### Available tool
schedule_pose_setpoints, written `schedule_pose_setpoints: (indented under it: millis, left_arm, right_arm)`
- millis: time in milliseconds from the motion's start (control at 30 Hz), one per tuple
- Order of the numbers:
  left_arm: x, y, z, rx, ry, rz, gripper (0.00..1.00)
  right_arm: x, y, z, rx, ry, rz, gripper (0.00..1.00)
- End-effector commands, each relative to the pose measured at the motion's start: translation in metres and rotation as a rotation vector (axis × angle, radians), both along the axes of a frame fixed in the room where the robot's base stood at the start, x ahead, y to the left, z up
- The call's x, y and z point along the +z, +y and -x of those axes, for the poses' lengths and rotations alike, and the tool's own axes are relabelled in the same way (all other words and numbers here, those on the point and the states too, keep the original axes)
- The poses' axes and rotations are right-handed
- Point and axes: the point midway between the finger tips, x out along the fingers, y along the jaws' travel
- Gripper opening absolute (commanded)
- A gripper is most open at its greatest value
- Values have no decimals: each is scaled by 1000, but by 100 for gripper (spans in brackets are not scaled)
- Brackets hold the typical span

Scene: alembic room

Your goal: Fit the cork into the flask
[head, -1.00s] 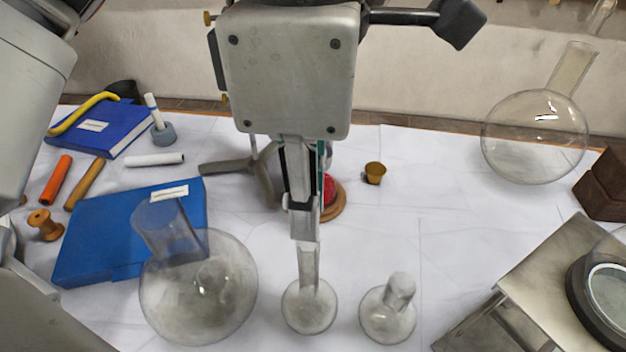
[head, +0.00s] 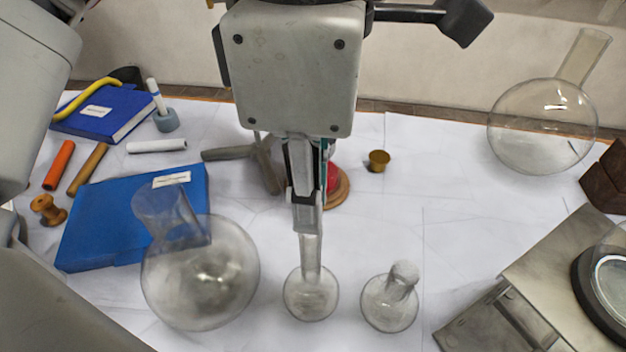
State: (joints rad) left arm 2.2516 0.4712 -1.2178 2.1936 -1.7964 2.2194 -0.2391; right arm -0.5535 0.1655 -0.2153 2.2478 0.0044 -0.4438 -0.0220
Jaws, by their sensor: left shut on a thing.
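My left gripper (head: 306,218) points straight down in the middle of the view and is seen nearly edge-on. Its fingertips are at the top of the neck of a small round clear flask (head: 311,294), which stands upright on the table. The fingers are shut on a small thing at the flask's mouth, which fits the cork. The fingers hide it, so I cannot tell how deep it sits in the neck. My right gripper is not in view.
A second small flask (head: 389,304) stands close on the right, and a big flask (head: 200,275) on the left. Blue books (head: 100,225), a small golden cup-like piece (head: 379,161), a red-topped wooden disc (head: 338,188) and a large flask (head: 543,128) lie around.

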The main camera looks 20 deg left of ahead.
Motion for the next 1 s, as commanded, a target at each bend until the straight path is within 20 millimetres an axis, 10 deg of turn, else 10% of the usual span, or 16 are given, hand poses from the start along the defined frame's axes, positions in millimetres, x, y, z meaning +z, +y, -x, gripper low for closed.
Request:
schedule_pose_setpoints:
  millis: [1000]
  left_arm:
    - [-7, 0, 0, 0, 0, 1, 0]
  right_arm:
    - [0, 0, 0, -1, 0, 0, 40]
